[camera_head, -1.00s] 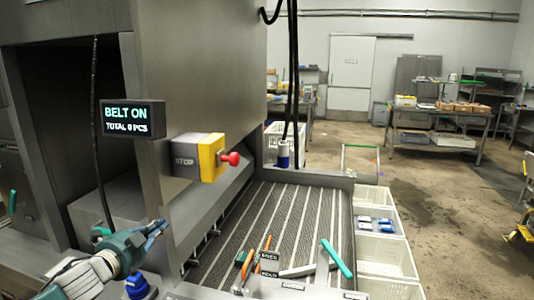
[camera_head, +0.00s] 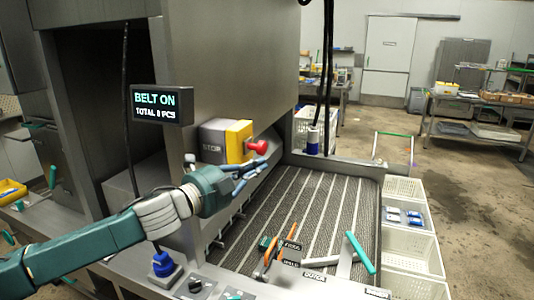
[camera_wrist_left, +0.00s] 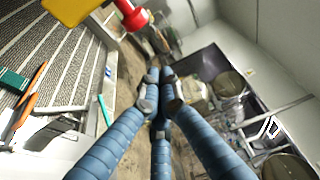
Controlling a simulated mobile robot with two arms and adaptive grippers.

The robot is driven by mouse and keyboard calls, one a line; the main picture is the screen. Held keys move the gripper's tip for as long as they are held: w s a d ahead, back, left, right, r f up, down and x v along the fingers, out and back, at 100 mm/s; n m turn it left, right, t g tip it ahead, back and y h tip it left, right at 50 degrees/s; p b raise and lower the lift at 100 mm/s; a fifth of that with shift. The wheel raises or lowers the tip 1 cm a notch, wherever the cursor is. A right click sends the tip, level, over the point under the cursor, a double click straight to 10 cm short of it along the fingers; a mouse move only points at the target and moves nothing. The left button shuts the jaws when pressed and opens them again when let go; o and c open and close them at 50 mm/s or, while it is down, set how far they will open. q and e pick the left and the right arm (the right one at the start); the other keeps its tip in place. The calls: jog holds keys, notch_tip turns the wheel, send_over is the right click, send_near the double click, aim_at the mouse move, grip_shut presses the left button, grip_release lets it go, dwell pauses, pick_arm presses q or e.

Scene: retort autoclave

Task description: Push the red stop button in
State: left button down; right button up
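The red stop button (camera_head: 258,147) sticks out from the yellow face (camera_head: 238,142) of a grey box marked STOP (camera_head: 212,146). My left gripper (camera_head: 258,168) is just below the button in the head view, with a small gap between them in the picture. Its blue fingers are drawn together with nothing between them. In the left wrist view the fingertips (camera_wrist_left: 160,92) meet near the middle. The red button (camera_wrist_left: 132,14) shows at the top edge there, beside the yellow face (camera_wrist_left: 72,8), off the line of the fingers. My right gripper is not in view.
A BELT ON display (camera_head: 162,104) hangs left of the button. The ribbed belt (camera_head: 310,205) lies below, with orange-handled tools (camera_head: 272,255) and a teal-handled tool (camera_head: 360,252) at its near end. White crates (camera_head: 410,245) line its right side. A blue knob (camera_head: 163,264) stands below my arm.

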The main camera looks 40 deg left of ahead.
aim_at(257, 147)
pick_arm(q)
jog(key=w+p, duration=0.3)
jog(key=w, duration=0.7)
jog(key=a, duration=0.1)
jog(key=s+a, duration=0.1)
jog(key=a, duration=0.1)
jog(key=shift+s+p, duration=0.2)
jog(key=shift+p, duration=0.2)
dwell(0.5)
